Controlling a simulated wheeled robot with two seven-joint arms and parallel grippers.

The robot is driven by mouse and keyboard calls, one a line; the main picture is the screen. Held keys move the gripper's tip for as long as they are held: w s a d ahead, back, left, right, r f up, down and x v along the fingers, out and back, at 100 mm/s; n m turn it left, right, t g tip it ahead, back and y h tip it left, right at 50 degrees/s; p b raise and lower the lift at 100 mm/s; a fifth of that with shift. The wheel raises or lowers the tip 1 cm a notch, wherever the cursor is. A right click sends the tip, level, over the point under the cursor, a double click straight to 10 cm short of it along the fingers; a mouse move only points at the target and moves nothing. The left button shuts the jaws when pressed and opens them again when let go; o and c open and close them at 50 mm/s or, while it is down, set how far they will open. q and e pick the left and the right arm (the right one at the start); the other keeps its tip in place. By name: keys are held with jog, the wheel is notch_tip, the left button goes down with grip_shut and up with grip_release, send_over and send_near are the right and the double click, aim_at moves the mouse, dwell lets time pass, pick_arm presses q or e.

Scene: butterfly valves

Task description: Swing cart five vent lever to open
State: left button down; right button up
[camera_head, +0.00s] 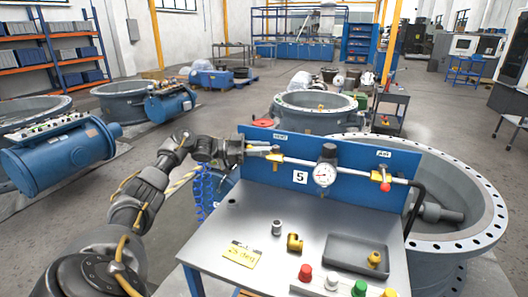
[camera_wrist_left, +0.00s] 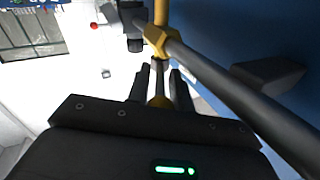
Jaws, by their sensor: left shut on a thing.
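Cart five is a grey-topped bench with a blue back panel (camera_head: 350,157) and a "5" plate (camera_head: 300,177). A pipe with a brass vent valve (camera_head: 276,156) runs along the panel under a small label. My left gripper (camera_head: 266,150) is at the vent valve, its fingers pointing right. In the left wrist view, the brass valve body (camera_wrist_left: 159,40) is just ahead of the fingers. My left gripper (camera_wrist_left: 160,72) is shut on the vent lever (camera_wrist_left: 158,88), which is mostly hidden between the fingers. My right gripper is not in view.
A gauge (camera_head: 325,174) and the air valve with a red handle (camera_head: 385,186) sit further right on the pipe. The cart top holds a grey tray (camera_head: 345,262), fittings, a yellow tag (camera_head: 241,254) and coloured buttons (camera_head: 331,281). A large flanged ring (camera_head: 485,205) stands behind right.

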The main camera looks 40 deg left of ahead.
pick_arm(q)
jog(key=c, duration=1.5)
grip_release()
jog(key=shift+w+d, duration=0.1)
